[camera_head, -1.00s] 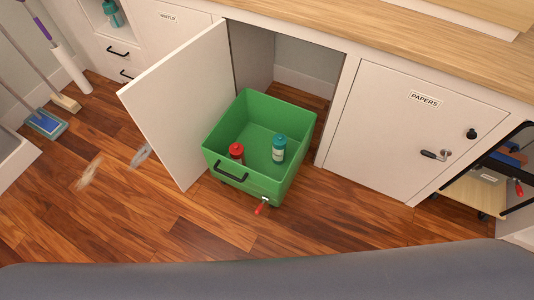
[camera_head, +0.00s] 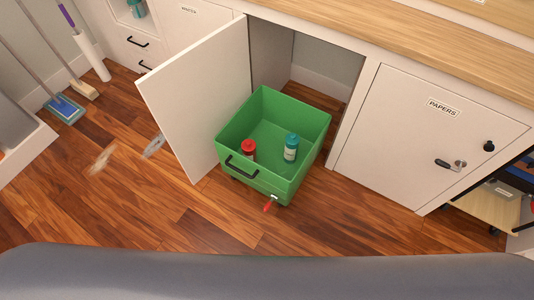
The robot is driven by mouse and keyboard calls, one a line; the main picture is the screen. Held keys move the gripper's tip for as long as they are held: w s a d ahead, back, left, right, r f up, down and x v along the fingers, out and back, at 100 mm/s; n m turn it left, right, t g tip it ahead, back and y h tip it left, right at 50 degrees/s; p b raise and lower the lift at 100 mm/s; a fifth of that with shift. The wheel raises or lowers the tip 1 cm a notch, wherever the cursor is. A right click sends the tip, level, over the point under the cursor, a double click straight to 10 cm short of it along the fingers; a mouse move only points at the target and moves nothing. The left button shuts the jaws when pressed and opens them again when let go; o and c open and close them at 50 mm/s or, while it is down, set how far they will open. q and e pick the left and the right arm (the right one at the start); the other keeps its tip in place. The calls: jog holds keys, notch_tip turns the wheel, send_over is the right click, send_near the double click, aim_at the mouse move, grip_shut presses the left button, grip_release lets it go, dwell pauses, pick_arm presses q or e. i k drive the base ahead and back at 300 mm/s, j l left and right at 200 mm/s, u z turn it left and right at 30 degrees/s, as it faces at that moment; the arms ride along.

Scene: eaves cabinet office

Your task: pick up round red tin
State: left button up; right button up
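A small round red container (camera_head: 249,149), which looks like the red tin, stands inside a green bin (camera_head: 318,140), near its front left wall. Its lower part is partly hidden by the bin's front wall. A teal-capped bottle with a pale label (camera_head: 291,147) stands to its right in the same bin. Neither of my grippers shows in the head view.
The bin sits on the wood floor before an open cabinet, whose white door (camera_head: 196,98) stands open on its left. The papers cabinet (camera_head: 420,140) is shut. A mop (camera_head: 64,108) stands at left. Floor in front is clear.

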aim_at(249, 146)
jog(key=i+l, duration=0.9)
jog(key=l, duration=0.15)
